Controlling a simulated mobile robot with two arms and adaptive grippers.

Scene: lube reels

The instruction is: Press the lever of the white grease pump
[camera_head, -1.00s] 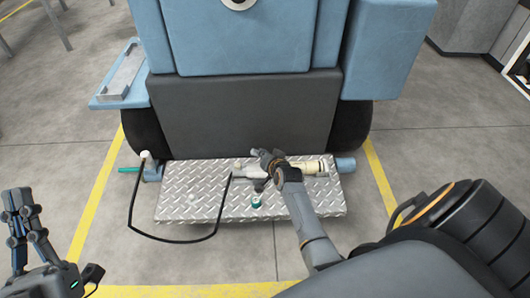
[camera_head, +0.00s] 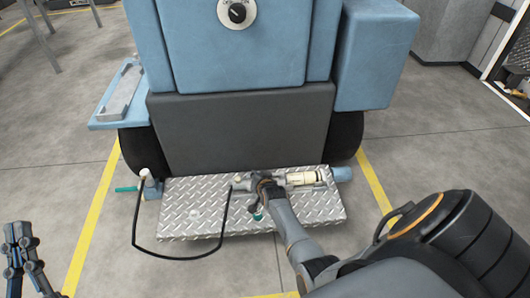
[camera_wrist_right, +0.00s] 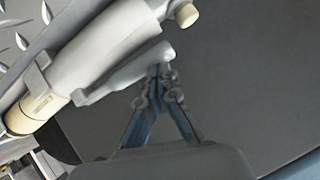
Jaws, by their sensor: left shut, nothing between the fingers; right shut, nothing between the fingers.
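The white grease pump (camera_head: 303,179) lies on its side on the diamond-plate step in the head view, with a cream section at its right. In the right wrist view its pale body (camera_wrist_right: 105,48) runs diagonally across the upper left. A light grey lever-like bar (camera_wrist_right: 125,77) lies along the lower side of the body. My right gripper (camera_wrist_right: 160,75) is shut and empty, its fingertips at the bar's right end; contact cannot be told. In the head view my right gripper (camera_head: 262,182) covers the pump's left part. My left gripper (camera_head: 19,232) is shut and empty at the lower left.
The metal step (camera_head: 185,215) sits before a blue machine (camera_head: 235,55) with a dark grey front panel (camera_head: 240,130). A white-capped fitting (camera_head: 146,176) stands at the step's left end.

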